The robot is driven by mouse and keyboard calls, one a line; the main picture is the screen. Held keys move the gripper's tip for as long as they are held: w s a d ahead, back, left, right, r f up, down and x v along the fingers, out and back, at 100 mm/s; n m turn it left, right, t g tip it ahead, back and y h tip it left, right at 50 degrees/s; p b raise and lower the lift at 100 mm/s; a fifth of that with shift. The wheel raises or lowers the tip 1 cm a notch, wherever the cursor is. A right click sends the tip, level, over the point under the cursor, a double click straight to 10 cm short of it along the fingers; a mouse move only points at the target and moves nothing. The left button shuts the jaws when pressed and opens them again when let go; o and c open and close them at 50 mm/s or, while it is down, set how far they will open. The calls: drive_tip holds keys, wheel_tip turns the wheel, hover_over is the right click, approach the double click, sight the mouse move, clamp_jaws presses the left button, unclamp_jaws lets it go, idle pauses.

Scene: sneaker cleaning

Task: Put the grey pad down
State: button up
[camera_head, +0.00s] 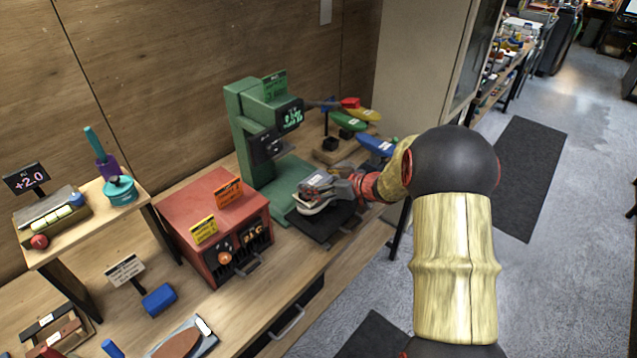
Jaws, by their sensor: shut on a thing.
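My gripper (322,188) reaches in from the right, at the front of the green machine (252,125). It is shut on the grey pad (311,208), a small pale grey piece showing under the fingers. The gripper hides much of the pad. The pad is over the left part of a flat black tray (322,236) at the front of the bench. I cannot tell whether the pad touches the tray.
A red box (193,212) with yellow and orange signs stands left of the tray. Coloured shoe-shaped pieces, including a blue one (376,146), stand behind my gripper. A blue block (159,300) lies front left. Bare bench shows around it.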

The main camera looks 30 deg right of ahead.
drive_tip(key=o, duration=1.1)
drive_tip(key=shift+o, duration=0.2)
drive_tip(key=shift+r, duration=0.1)
drive_tip(key=shift+s+d+r, duration=0.1)
drive_tip(key=shift+s+r, duration=0.05)
drive_tip(key=shift+s, duration=0.05)
drive_tip(key=p+v, duration=0.3)
drive_tip(key=v, duration=0.8)
wheel_tip(320, 180, up, 12)
drive_tip(key=w+m+h, duration=0.2)
drive_tip(key=h, duration=0.4)
drive_tip(key=s+a+r+m+h, duration=0.2)
drive_tip(key=s+a+r+h, duration=0.1)
drive_tip(key=s+r, duration=0.2)
drive_tip(key=s+a+f+g+y, duration=0.1)
drive_tip(key=s+a+g+y, duration=0.1)
drive_tip(key=s+a, duration=0.8)
drive_tip(key=s+a+f+g+y, duration=0.2)
drive_tip(key=s+a+g, duration=0.2)
drive_tip(key=s+a, duration=0.6)
drive_tip(key=s, duration=0.5)
drive_tip(key=shift+s+y, duration=0.25)
drive_tip(key=shift+y, duration=0.05)
